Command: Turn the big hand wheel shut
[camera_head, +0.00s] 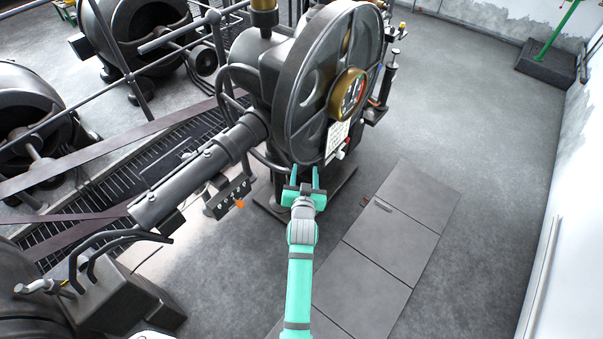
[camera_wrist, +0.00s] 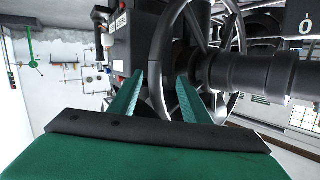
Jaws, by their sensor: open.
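In the wrist view the wheel's rim (camera_wrist: 158,62) runs down between the open fingers of my gripper (camera_wrist: 161,77). I cannot tell whether either finger touches the rim.
A thick dark pipe (camera_head: 200,172) runs from the machine to the lower left. Railings (camera_head: 120,55) and dynamos (camera_head: 30,105) fill the left. Floor plates (camera_head: 385,235) lie flat at the right. The grey floor (camera_head: 480,110) there is open up to the white wall.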

